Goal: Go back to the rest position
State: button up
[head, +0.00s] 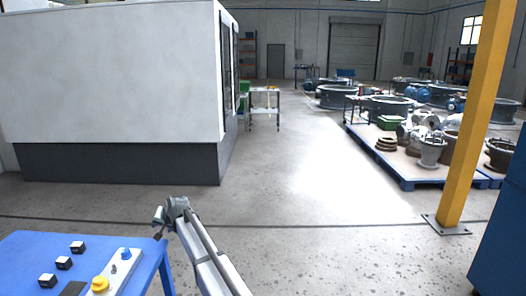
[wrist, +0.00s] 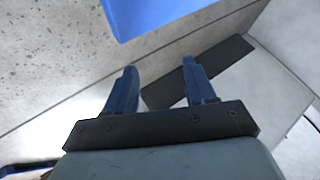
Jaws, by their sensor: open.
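My gripper (wrist: 159,67) is open in the wrist view, with two blue fingers apart and nothing between them. In the head view my arm reaches up from the bottom edge, and its end (head: 160,222) is above the floor just right of the blue table (head: 40,248). The fingers are too small there to make out clearly. Part of a blue surface (wrist: 165,14) shows beyond the fingertips in the wrist view, apart from them.
A yellow post (head: 472,130) and loaded pallets (head: 408,180) are at right. The middle floor is clear.

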jog(key=s+d+f+m+g+h, duration=0.1)
jog(key=s+d+f, duration=0.1)
jog(key=d+f, duration=0.75)
jog(key=s+d+f+h, duration=0.1)
jog(key=s+d+f, duration=0.1)
jog(key=d+f, duration=0.7)
jog(key=s+d+f+g+h, duration=0.1)
jog(key=s+d+f+g, duration=0.1)
jog(key=s+d+f, duration=0.6)
jog(key=s+d+f+g+h, duration=0.2)
jog(key=s+d+f, duration=0.4)
jog(key=d+f, duration=0.4)
jog(key=s+d+f+g, duration=0.1)
jog(key=s+d+f, duration=0.25)
jog(key=s, duration=0.35)
jog(key=s+d+f+g+h, duration=0.1)
jog(key=s+d+f, duration=0.2)
jog(key=s+d, duration=0.25)
jog(key=s+d+f+g, duration=0.1)
jog(key=s+d+f, duration=0.25)
jog(key=s, duration=0.45)
jog(key=s+d+g, duration=0.2)
jog(key=s+d, duration=0.1)
jog(key=s, duration=0.8)
jog(key=s+d+f+g, duration=0.1)
jog(key=s+d, duration=0.3)
jog(key=s, duration=0.6)
jog(key=shift+s+f+g, duration=0.25)
jog(key=shift+s+g, duration=0.1)
jog(key=shift+g, duration=0.35)
